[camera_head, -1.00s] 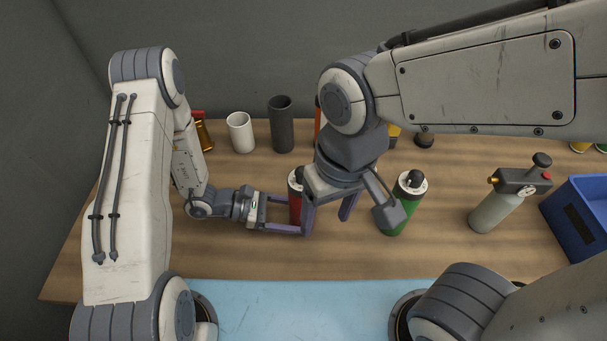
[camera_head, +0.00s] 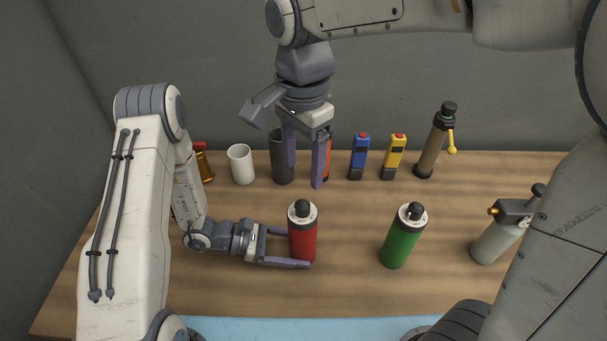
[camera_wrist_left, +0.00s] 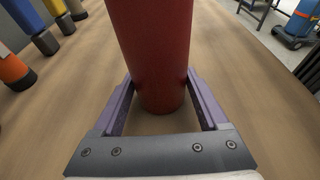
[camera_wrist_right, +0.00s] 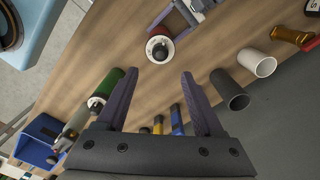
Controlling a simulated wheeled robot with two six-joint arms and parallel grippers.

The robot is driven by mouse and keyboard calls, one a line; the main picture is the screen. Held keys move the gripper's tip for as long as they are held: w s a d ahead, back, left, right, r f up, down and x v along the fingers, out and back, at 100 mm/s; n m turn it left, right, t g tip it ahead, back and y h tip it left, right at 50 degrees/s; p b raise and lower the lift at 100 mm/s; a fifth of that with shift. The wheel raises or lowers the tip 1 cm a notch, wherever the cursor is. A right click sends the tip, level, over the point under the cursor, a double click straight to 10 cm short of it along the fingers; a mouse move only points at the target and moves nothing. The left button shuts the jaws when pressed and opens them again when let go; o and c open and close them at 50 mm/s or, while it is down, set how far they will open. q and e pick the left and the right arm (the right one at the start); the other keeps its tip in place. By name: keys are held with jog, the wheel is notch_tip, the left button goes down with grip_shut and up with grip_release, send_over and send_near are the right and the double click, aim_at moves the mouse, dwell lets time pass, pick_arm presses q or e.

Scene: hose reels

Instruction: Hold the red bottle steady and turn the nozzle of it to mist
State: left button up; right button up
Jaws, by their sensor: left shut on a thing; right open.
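The red bottle (camera_head: 302,238) stands upright on the wooden table, with a white collar and a black nozzle (camera_head: 302,208) on top. My left gripper (camera_head: 290,248) is shut on its body from the left. The left wrist view shows the red body (camera_wrist_left: 152,55) between the two purple fingers (camera_wrist_left: 158,98). My right gripper (camera_head: 304,182) is open and empty, above and behind the bottle. In the right wrist view the bottle's white collar and black nozzle (camera_wrist_right: 159,50) lie beyond the open fingers (camera_wrist_right: 153,78). The mark the nozzle points to is too small to read.
A green bottle (camera_head: 402,243) stands to the right, and a grey sprayer (camera_head: 492,242) further right. Behind are a white cup (camera_head: 241,164), a dark cup (camera_head: 279,163), a blue device (camera_head: 359,158), a yellow device (camera_head: 393,158) and a brown cylinder (camera_head: 432,148).

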aim_at(303, 203)
notch_tip(303, 203, down, 9)
jog(key=shift+f, duration=0.15)
grip_shut()
